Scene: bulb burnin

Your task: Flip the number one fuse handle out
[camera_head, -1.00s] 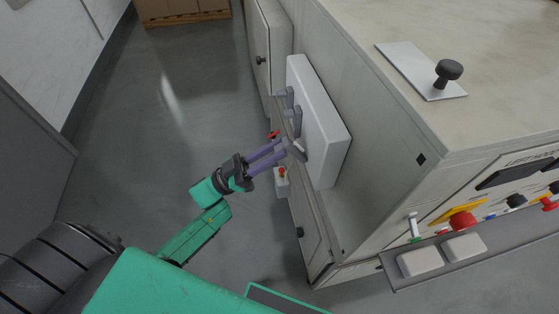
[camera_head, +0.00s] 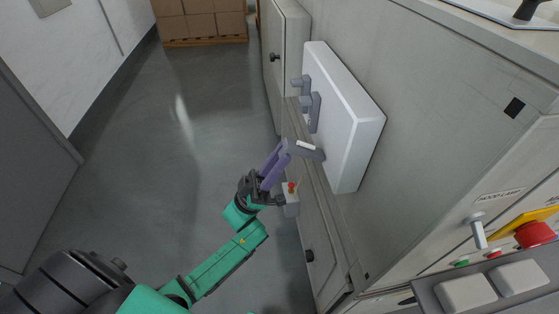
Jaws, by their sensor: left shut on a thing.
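A white fuse box (camera_head: 345,120) is fixed to the side of the grey cabinet. Grey fuse handles sit in a row on its front face. The nearest handle (camera_head: 312,153), with a pale label on top, sticks out from the box toward the aisle. Two other handles show farther back, one at the middle (camera_head: 314,112) and one at the far end (camera_head: 299,82). No number can be read on them. My left gripper (camera_head: 287,148) has its purple fingers shut on the outer end of the nearest handle. The fingers partly hide that end. My right gripper is out of view.
A small grey box with a red button (camera_head: 291,189) is close beside my left gripper, low on the cabinet. A control panel with a red knob (camera_head: 534,234) is at the lower right. The grey floor (camera_head: 170,130) is clear; stacked cartons (camera_head: 200,20) stand behind.

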